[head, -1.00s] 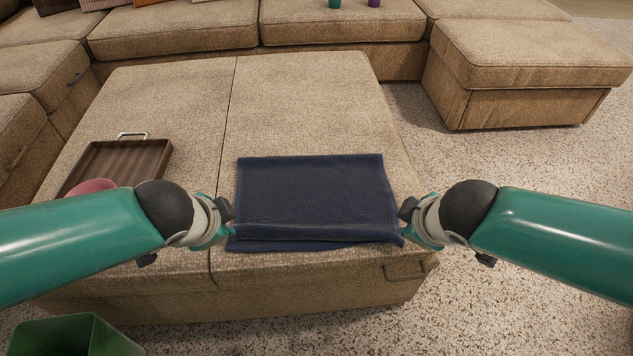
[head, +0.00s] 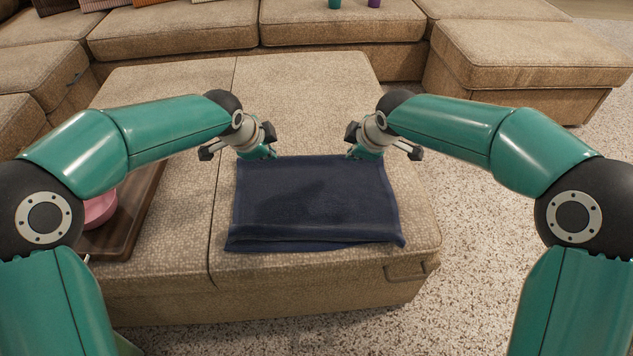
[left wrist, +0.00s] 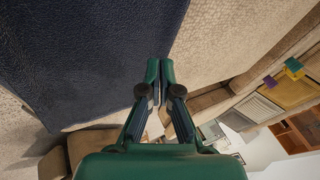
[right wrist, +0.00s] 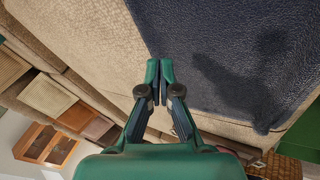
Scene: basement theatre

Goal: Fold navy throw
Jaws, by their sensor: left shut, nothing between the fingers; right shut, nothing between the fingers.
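The navy throw (head: 312,198) lies flat on the tan ottoman, with a raised band along its near edge. Part of it shows in the left wrist view (left wrist: 90,55) and in the right wrist view (right wrist: 235,60). My left gripper (head: 272,154) is at the throw's far left corner, shut and empty. My right gripper (head: 354,152) is at the far right side of the throw's far edge, also shut and empty. In the left wrist view the left fingertips (left wrist: 160,62) are beside the cloth's edge. In the right wrist view the right fingertips (right wrist: 160,65) are beside it too.
The ottoman top (head: 305,85) is clear behind the throw. A brown tray (head: 145,215) with a pink bowl (head: 100,208) is at the left, partly hidden by my left arm. A sofa (head: 345,25) stands behind, with a green and a purple cup on it.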

